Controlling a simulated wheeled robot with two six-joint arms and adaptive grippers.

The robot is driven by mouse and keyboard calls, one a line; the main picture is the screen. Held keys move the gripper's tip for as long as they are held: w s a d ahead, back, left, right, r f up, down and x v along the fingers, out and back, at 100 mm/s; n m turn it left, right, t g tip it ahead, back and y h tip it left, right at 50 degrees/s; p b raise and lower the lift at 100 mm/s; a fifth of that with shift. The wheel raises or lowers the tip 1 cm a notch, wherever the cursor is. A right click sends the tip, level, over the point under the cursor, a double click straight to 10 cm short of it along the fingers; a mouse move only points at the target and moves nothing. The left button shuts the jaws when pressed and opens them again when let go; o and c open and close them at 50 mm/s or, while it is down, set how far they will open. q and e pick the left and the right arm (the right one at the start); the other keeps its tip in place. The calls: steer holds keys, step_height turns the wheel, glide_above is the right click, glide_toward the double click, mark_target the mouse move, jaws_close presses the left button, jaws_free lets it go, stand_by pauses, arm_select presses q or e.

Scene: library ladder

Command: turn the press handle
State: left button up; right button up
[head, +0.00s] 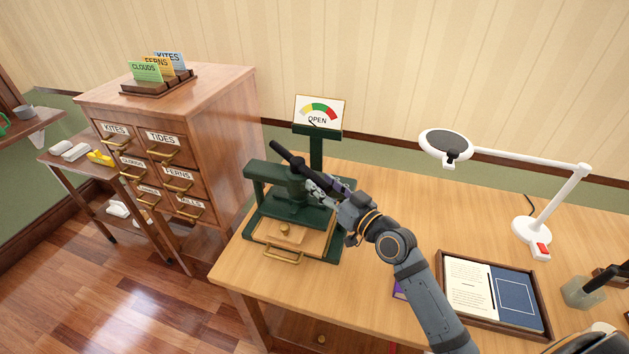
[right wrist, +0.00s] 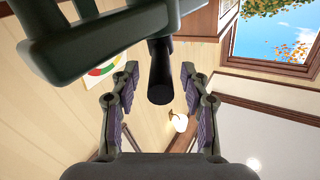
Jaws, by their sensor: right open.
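The dark green press (head: 268,180) stands on the wooden desk. Its black handle bar (head: 281,153) lies across the top, one end rising at upper left and the other running toward my right gripper. A gauge sign (head: 319,113) reading OPEN stands on a post behind it. My right gripper (head: 318,188) is open at the bar's near end. In the right wrist view the black bar end (right wrist: 160,84) shows between the two spread fingers, with gaps on both sides; I cannot tell how deep it sits. My left gripper is not in view.
A wooden drawer cabinet (head: 213,110) stands to the left of the desk. A white magnifier lamp (head: 565,185) and a framed tray (head: 540,319) with a page and blue panel are on the right. The desk between press and lamp is mostly clear apart from my arm.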

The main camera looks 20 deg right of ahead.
mark_target(315, 178)
steer(key=shift+r+x, duration=0.2)
steer(key=shift+x, duration=1.05)
steer(key=shift+w+a+f, duration=0.15)
steer(key=shift+w+a, duration=0.1)
steer(key=shift+w, duration=0.2)
steer(key=shift+c, duration=0.4)
jaws_close()
